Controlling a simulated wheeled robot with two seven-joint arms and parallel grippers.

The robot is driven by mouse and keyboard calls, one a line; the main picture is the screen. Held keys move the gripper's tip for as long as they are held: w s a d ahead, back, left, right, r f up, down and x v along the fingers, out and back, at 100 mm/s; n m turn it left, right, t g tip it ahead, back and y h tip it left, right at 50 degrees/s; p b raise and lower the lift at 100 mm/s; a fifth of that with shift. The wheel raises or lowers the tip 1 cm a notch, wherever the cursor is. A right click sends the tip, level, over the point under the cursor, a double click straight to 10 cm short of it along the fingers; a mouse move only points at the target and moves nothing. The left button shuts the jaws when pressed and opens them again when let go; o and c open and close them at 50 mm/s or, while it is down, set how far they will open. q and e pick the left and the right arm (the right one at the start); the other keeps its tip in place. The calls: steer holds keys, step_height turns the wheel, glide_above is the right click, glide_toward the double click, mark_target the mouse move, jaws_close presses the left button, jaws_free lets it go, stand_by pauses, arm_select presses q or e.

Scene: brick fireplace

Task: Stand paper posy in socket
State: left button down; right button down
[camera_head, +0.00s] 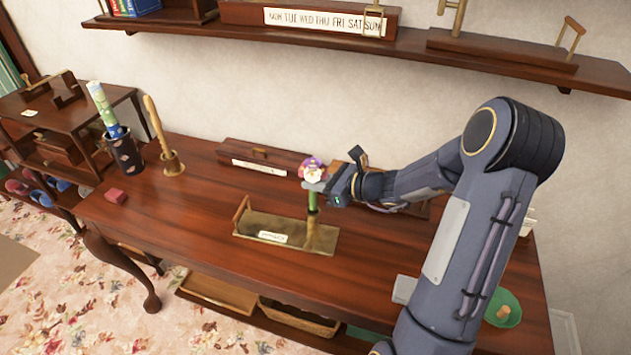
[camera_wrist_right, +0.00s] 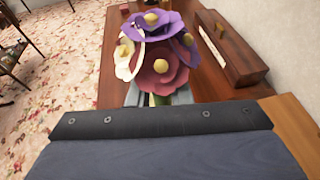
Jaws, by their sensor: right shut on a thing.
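The paper posy has purple, white and dark pink flowers (camera_head: 312,167) and a green stem (camera_head: 312,201). My right gripper (camera_head: 318,187) is shut on it just below the flower heads, and the posy is upright. In the right wrist view the flowers (camera_wrist_right: 160,65) fill the upper middle. Directly below the stem, a tan wooden socket post (camera_head: 314,235) stands at the right end of a labelled wooden tray (camera_head: 250,239). I cannot tell whether the stem's lower end is inside the post or just above it. My left gripper is out of view.
A dark pot with rolled papers (camera_head: 124,154) and a wooden pestle in a mortar (camera_head: 172,165) stand at the table's left. A small red block (camera_head: 116,196) lies near the left edge. A long labelled box (camera_head: 262,157) lies behind the tray. A green bowl (camera_head: 502,308) is at right.

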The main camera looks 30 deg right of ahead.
mark_target(315, 209)
steer(key=shift+b, duration=0.45)
stand_by(1.1)
steer(key=shift+f+b, duration=2.5)
steer(key=shift+f, duration=0.15)
steer(key=c, duration=1.8)
jaws_free()
steer(key=o, duration=0.6)
steer(key=shift+c, duration=0.2)
steer(key=v, duration=0.8)
